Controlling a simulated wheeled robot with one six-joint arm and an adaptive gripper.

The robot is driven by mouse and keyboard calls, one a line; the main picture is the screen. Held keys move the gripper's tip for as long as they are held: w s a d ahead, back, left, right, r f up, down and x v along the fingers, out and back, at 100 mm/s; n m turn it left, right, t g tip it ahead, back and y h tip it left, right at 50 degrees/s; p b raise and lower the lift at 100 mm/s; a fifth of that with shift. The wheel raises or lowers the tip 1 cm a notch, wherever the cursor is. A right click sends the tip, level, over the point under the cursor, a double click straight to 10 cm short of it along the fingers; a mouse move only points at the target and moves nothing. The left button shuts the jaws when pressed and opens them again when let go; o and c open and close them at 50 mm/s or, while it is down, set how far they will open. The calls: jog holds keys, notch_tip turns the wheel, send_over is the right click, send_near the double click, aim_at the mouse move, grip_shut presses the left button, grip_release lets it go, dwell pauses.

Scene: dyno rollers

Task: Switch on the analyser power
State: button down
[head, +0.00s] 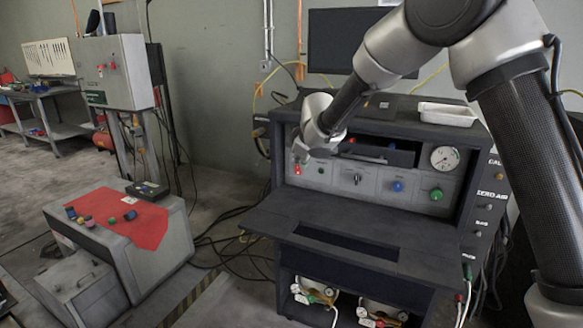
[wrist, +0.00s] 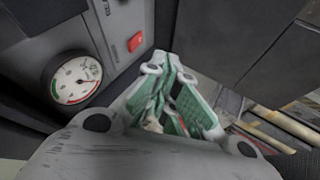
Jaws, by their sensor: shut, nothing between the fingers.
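The analyser is a dark cabinet (head: 345,222) with a light grey control panel in the head view. A small red control (head: 297,169) is at the panel's left end. In the wrist view a red rocker switch (wrist: 136,41) sits on a grey panel, just left of the fingertips. I cannot tell whether it is on or off. My gripper (head: 299,152) is in front of the panel's left end, just above the red control. In the wrist view my gripper (wrist: 172,62) has its green-padded fingers together and empty. Contact with the switch is not visible.
A round gauge (wrist: 75,78) is left of the switch in the wrist view. Blue (head: 397,186) and green (head: 436,194) knobs are farther right on the panel. A dark shelf juts out below. A white tray (head: 447,114) stands on top. Cables lie on the floor at left.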

aim_at(299, 171)
dwell(0.3)
jog(key=x, duration=1)
jog(key=shift+w+d, duration=0.1)
jog(key=shift+w, duration=0.2)
jog(key=shift+w+d+r, duration=0.1)
jog(key=shift+w+d, duration=0.2)
jog(key=shift+w, duration=0.5)
jog(key=shift+w+d+r, duration=0.1)
jog(key=shift+w+d, duration=0.25)
jog(key=shift+w, duration=0.4)
jog(key=shift+w+d+r, duration=0.15)
jog(key=shift+w, duration=0.3)
jog(key=shift+s, duration=0.1)
jog(key=shift+r, duration=0.85)
